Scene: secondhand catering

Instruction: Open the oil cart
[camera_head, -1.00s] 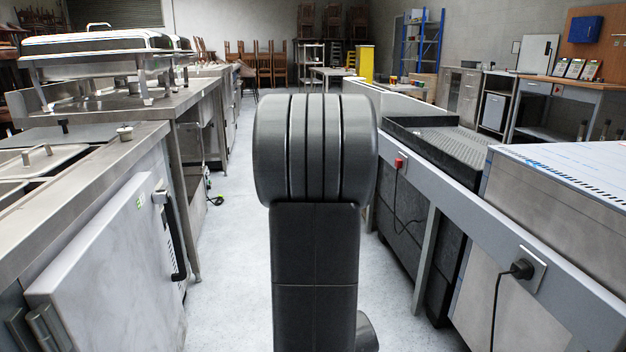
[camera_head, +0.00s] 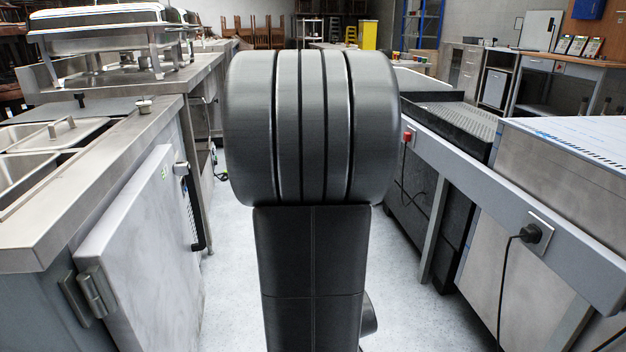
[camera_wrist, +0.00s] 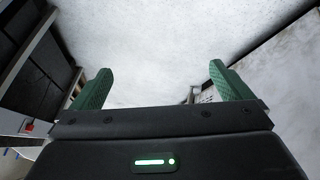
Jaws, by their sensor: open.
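I cannot pick out an oil cart with certainty in either view. My gripper (camera_wrist: 160,74) shows in the wrist view with its two green fingers wide apart and nothing between them. Pale floor lies beyond the fingers. In the head view my own dark arm fills the middle and the gripper is hidden. A steel cabinet door (camera_head: 140,245) with a black upright handle (camera_head: 193,212) and a hinge stands at the left, under a counter with inset pans. It looks shut.
A steel counter (camera_head: 135,150) runs along the left, with a chafing dish (camera_head: 105,32) farther back. A grey rail with a plugged socket (camera_head: 535,233) and a red switch (camera_head: 407,137) borders the right. Floor (camera_head: 228,270) between them is clear. Chairs and a yellow cabinet (camera_head: 368,35) stand behind.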

